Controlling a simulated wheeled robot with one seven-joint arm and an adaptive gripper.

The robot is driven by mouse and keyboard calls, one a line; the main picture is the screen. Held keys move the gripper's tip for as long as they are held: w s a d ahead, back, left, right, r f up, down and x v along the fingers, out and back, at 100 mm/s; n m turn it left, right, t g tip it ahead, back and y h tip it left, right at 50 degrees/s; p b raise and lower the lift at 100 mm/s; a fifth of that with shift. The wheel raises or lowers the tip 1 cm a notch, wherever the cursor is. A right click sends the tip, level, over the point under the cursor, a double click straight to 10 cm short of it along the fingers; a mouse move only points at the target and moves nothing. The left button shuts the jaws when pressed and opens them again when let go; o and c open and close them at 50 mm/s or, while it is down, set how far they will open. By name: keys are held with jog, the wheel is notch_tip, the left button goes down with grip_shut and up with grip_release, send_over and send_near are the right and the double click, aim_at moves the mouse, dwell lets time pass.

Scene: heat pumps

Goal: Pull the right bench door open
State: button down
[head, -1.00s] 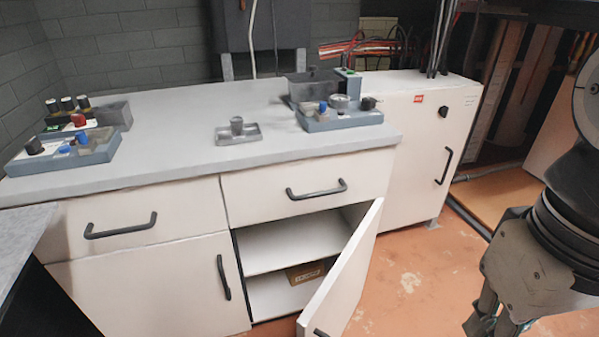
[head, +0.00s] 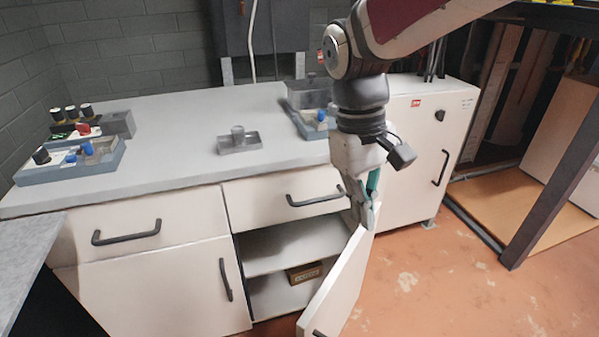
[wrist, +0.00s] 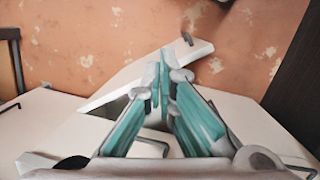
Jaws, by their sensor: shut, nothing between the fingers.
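The right bench door (head: 341,285) stands ajar, swung out from the white bench. Its dark handle (head: 319,333) shows at the bottom edge of the head view. The door also shows in the wrist view (wrist: 120,88), with its handle (wrist: 187,39) beyond my fingertips. My gripper (head: 368,222) is shut and empty, at the top edge of the door near its hinge end. I cannot tell whether the fingers touch the door. In the wrist view the teal fingers (wrist: 164,85) are together. The left bench door (head: 150,290) is shut.
Inside the open cupboard are a shelf (head: 280,247) and a small brown box (head: 304,272). The grey worktop (head: 180,150) holds trays of parts. A white cabinet (head: 412,170) stands right of the bench. The floor (head: 430,290) right of the door is clear.

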jog(key=w+a+f+n+h+p, duration=0.1)
jog(key=w+a+f+n+p, duration=0.15)
jog(key=w+a+f, duration=0.45)
jog(key=w+a+f+n+h+p, duration=0.1)
jog(key=w+a+f+n, duration=0.2)
jog(key=a+f, duration=0.75)
jog(key=s+d+f+b, duration=0.2)
jog(key=s+d+f, duration=0.2)
jog(key=d+f, duration=0.4)
jog(key=shift+s+d+f+g, duration=0.25)
jog(key=shift+f+g, duration=0.15)
jog(key=shift+f, duration=1)
jog(key=shift+s, duration=0.1)
